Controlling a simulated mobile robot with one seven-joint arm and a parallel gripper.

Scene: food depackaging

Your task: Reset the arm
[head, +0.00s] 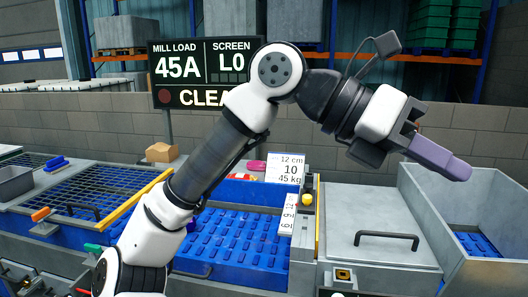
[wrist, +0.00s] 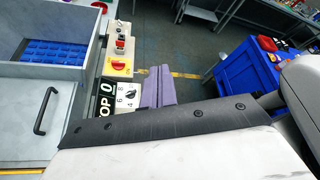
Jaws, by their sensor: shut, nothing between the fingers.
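My arm rises from the lower left of the head view and bends over at the top, with my gripper (head: 447,164) pointing down and to the right. The two purple fingers of my gripper (wrist: 159,86) lie together in the wrist view, with nothing between them. In the head view my gripper is in front of the grey bin (head: 480,190) at the right; I cannot tell how far above it. In the wrist view the fingers show beside a control panel (wrist: 118,66) with red and yellow parts.
A grey lid with a black handle (head: 386,240) lies left of the bin. A blue slotted tray (head: 238,245) and a dark grid (head: 90,188) are farther left. A display board (head: 205,72) stands behind my arm.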

